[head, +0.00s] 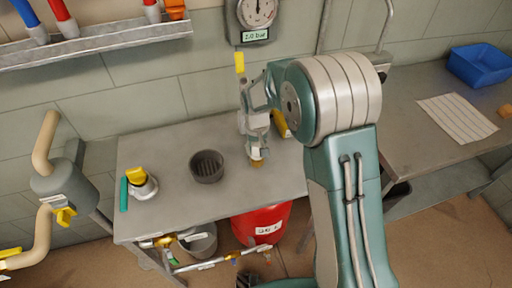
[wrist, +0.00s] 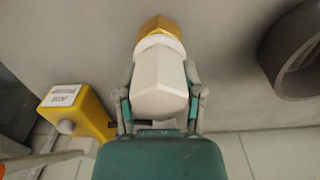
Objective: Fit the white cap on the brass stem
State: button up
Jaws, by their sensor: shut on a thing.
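The white cap (wrist: 160,82) is between the two fingers of my gripper (wrist: 161,70), which is shut on it. The brass stem (wrist: 162,28) shows just beyond the cap's far end in the wrist view, roughly in line with it. The cap's rim looks against the brass, but I cannot tell how far it is seated. In the head view my gripper (head: 256,146) points down over the grey bench, with a little of the brass stem (head: 257,163) showing below the cap (head: 256,153).
A yellow labelled box (head: 281,125) is close behind the gripper. A valve fitting with yellow and green parts (head: 140,183) is at the bench's left. A gauge (head: 256,14) hangs above.

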jog(key=shift+f, duration=0.3)
dwell(0.5)
jog(key=o, duration=1)
jog(key=shift+o, duration=0.6)
jog(key=shift+o, duration=0.4)
jog(key=shift+r, duration=3.5)
